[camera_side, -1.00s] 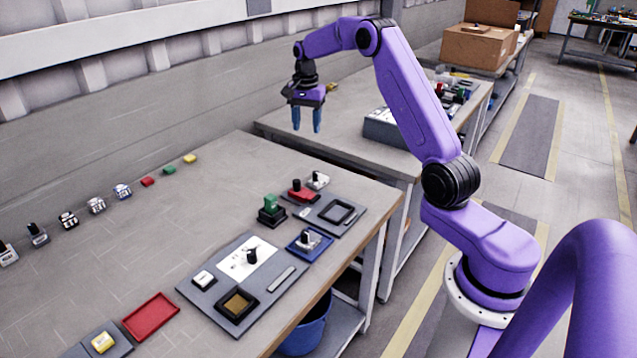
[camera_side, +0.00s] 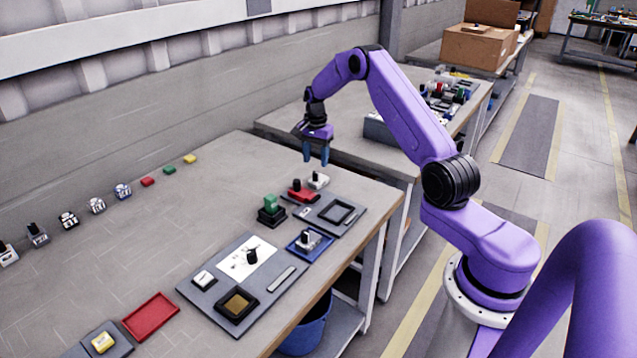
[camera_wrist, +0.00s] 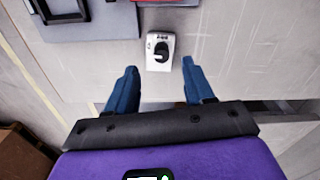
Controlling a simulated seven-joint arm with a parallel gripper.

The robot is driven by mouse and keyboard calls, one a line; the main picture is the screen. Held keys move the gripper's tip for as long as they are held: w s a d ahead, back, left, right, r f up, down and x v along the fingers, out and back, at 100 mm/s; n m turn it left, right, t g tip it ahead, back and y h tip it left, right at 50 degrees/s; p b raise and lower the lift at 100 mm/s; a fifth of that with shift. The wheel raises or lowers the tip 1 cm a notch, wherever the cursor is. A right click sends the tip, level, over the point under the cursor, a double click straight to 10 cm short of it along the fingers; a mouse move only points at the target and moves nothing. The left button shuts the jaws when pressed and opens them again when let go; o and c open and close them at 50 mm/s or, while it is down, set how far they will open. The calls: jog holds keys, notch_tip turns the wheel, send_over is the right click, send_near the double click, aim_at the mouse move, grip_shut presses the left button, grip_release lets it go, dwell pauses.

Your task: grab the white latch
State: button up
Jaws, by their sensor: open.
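The white latch (camera_side: 318,181), a small white block with a black knob, stands on the table near its far right corner. It also shows in the wrist view (camera_wrist: 153,63), upper middle, between and just beyond the fingertips. My gripper (camera_side: 316,161) is open and empty, with blue fingers pointing down above the latch and apart from it. In the wrist view my gripper (camera_wrist: 159,66) has one finger to each side of the latch.
A red latch (camera_side: 301,194) stands close beside the white one. A grey plate with a black square frame (camera_side: 330,215) lies in front. A green-topped block (camera_side: 270,212) and a blue tray (camera_side: 309,250) are nearer. A second table (camera_side: 350,110) stands behind.

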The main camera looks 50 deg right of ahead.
aim_at(316, 172)
jog(key=shift+w+d+f, duration=0.1)
jog(key=shift+f, duration=1.3)
jog(key=shift+w+d+f, duration=0.1)
jog(key=shift+f, duration=1.3)
grip_shut()
